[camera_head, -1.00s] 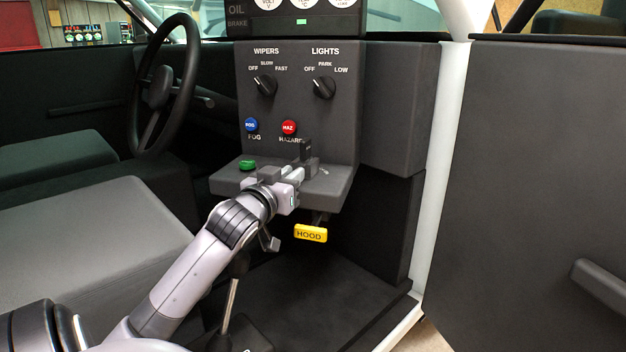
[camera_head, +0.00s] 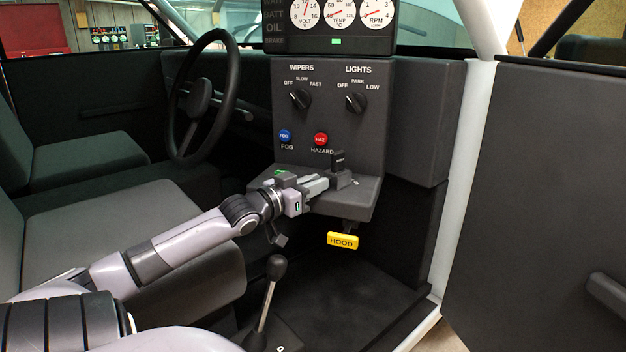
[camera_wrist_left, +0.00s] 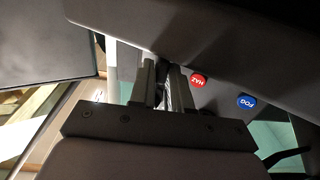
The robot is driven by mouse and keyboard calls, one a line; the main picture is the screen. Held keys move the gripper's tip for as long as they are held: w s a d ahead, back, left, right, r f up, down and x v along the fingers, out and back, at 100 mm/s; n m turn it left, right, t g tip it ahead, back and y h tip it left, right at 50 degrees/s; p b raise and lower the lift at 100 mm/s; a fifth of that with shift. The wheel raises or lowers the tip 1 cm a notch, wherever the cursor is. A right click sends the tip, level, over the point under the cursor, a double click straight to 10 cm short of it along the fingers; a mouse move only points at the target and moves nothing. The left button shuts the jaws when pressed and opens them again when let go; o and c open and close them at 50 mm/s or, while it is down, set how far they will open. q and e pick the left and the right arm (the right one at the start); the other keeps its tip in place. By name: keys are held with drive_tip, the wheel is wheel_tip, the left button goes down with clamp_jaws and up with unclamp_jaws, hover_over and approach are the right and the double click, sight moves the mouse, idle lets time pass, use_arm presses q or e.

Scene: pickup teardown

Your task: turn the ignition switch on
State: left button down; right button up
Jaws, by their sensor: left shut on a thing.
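The ignition switch appears to be the small dark upright part (camera_head: 338,161) at the ledge's back right, beyond the fingers. Its lower part is hidden by my gripper. My left gripper (camera_head: 335,181) reaches in from the left over the grey ledge (camera_head: 358,201), with its fingers at the foot of this part. In the left wrist view the fingers (camera_wrist_left: 162,85) are close together, with a dark thing between them. The gripper is shut on what appears to be the ignition switch; the grip itself is hard to see. My right gripper is not in view.
A green button (camera_head: 280,171) sits on the ledge, partly covered by my gripper. The blue FOG button (camera_head: 285,136), red HAZARD button (camera_head: 321,139) and two knobs are above. The yellow HOOD handle (camera_head: 342,240) hangs below. A gear lever (camera_head: 270,290) stands under my arm.

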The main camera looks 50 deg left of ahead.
use_arm(q)
drive_tip(key=shift+a+m+h, duration=0.2)
drive_tip(key=shift+m+h, duration=0.1)
drive_tip(key=shift+h, duration=0.2)
drive_tip(key=c, duration=1.2)
unclamp_jaws()
drive_tip(key=shift+o, duration=0.2)
drive_tip(key=shift+s+p, duration=0.15)
drive_tip(key=shift+p, duration=0.15)
drive_tip(key=s+p, duration=0.1)
drive_tip(key=s, duration=0.6)
drive_tip(key=shift+d+p, duration=0.15)
drive_tip(key=shift+p, duration=0.15)
